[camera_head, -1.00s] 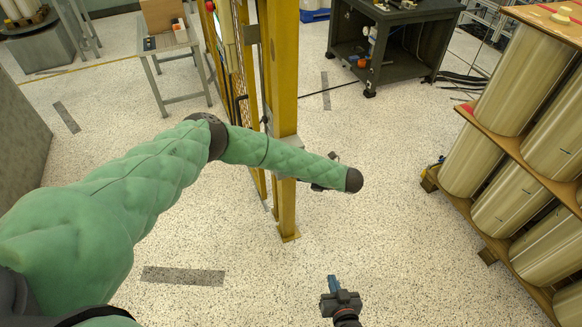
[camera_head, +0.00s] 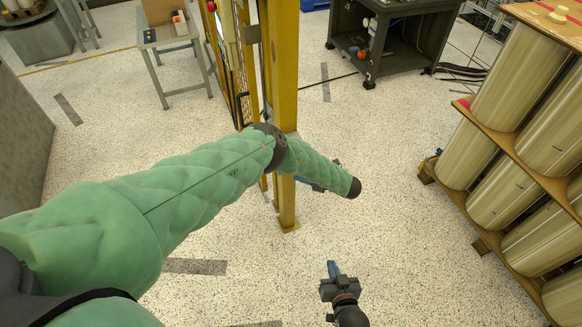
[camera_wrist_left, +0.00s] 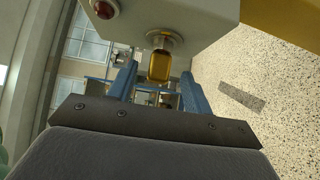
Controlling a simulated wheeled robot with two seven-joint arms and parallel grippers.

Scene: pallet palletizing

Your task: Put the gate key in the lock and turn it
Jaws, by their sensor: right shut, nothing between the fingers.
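In the left wrist view the gold key (camera_wrist_left: 159,66) sticks out of a round metal lock fitting (camera_wrist_left: 164,40) on a pale box (camera_wrist_left: 200,22). How deep it sits cannot be seen. My left gripper (camera_wrist_left: 158,78) is open, with one blue finger on each side of the key and a visible gap to both. In the head view the left gripper is mostly hidden behind my green forearm, beside the yellow gate post (camera_head: 285,100). My right gripper (camera_head: 333,270) is shut and empty, low over open floor.
A red button (camera_wrist_left: 103,9) is on the box near the lock. A rack of large rolls (camera_head: 510,190) stands at the right. A dark workbench (camera_head: 395,45) is at the back, and a small table (camera_head: 170,40) at the back left. The floor around my right gripper is clear.

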